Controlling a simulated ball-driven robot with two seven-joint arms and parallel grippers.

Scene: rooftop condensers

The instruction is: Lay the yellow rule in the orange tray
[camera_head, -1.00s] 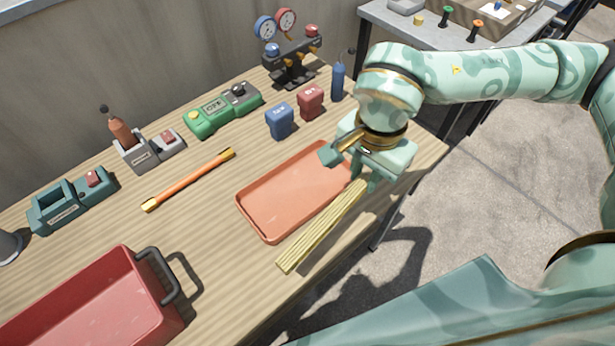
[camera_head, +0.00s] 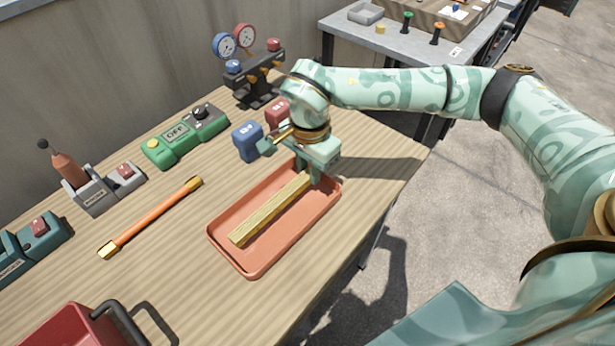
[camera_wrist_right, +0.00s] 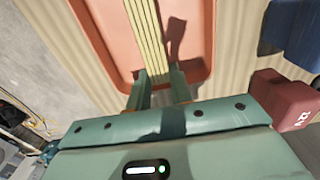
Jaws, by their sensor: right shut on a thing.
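The yellow rule (camera_head: 268,212) is a long folded bar over the orange tray (camera_head: 240,267), lying lengthwise within its outline in the head view. I cannot tell whether it touches the tray floor. My right gripper (camera_head: 312,180) is shut on the rule's far end, at the tray's far end. In the right wrist view the rule (camera_wrist_right: 150,38) runs from between the fingers (camera_wrist_right: 158,92) along the tray (camera_wrist_right: 194,35), with a shadow beside it. My left gripper is not in view.
Blue (camera_head: 247,141) and red (camera_head: 277,113) blocks stand close behind my right gripper. An orange bar with yellow ends (camera_head: 150,217) lies left of the tray. A red bin (camera_head: 75,330) stands at the front left. The bench's right end is clear.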

